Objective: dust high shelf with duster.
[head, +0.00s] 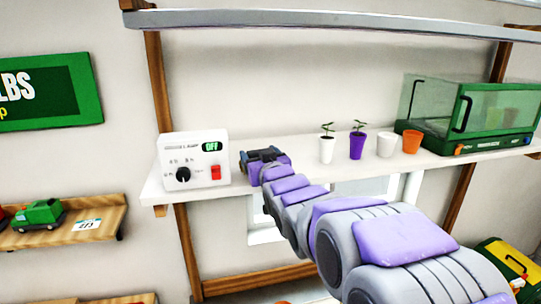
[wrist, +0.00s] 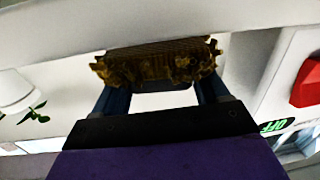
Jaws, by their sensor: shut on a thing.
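My gripper (head: 262,154) reaches out at the level of the white shelf (head: 300,153), just right of the control box. In the wrist view my gripper (wrist: 160,92) is shut on a brown, ragged-edged duster (wrist: 158,62), held crosswise between the two fingers. The duster lies close to a pale surface along the top of that view; I cannot tell whether they touch. In the head view the duster is hidden or too small to make out. A higher grey-white shelf (head: 330,19) runs across the top of the head view, well above my gripper.
The white control box (head: 195,160) reads OFF, with a dial and red switch, close left of my gripper. To the right stand two potted seedlings (head: 357,140), an empty white pot (head: 387,146), an orange pot (head: 411,141) and a green-framed glass case (head: 470,115). A wooden ledge (head: 65,228) holds toy vehicles.

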